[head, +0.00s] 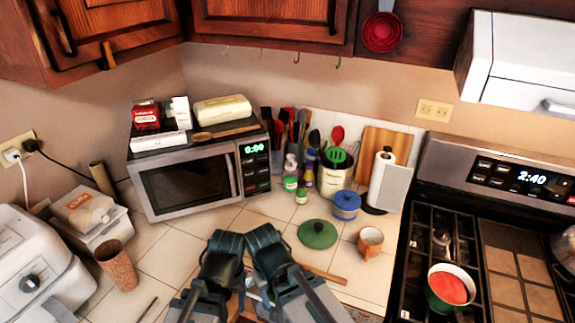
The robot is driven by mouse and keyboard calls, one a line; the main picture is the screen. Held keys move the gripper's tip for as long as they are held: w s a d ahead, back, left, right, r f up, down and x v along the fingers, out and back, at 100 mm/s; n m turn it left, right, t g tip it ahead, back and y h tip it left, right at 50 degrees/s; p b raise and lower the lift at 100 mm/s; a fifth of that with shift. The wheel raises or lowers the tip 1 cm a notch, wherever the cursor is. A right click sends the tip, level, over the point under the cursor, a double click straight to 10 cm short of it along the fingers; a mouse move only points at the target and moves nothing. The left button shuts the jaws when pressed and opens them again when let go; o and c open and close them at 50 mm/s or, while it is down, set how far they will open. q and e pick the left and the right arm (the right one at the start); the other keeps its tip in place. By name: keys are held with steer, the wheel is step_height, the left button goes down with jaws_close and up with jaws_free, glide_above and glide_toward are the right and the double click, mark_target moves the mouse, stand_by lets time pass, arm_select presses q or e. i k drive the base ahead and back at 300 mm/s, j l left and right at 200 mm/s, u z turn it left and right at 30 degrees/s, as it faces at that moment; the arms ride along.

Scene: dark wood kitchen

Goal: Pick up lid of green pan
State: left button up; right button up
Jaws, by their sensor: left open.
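A round green lid (318,236) with a small knob on top lies on the tiled counter, right of the middle. A small green pan (449,292) with red contents stands on the stove at the lower right. My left gripper (226,245) is at the bottom middle, left of the lid and apart from it. It is open and I see nothing held in it. My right gripper (264,240) is close beside it, nearer the lid but apart from it. Its jaw opening cannot be made out.
A blue lidded jar (346,205) and a brown mug (370,242) stand close to the lid. A wooden stick (322,273) lies in front of it. A microwave (190,182) stands behind my grippers. Counter tiles (165,262) are clear to the left.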

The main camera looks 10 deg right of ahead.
mark_target(315, 234)
steer(key=k+j, duration=0.25)
steer(key=k, duration=0.25)
steer(key=z, duration=1.65)
steer(key=k+l, duration=0.05)
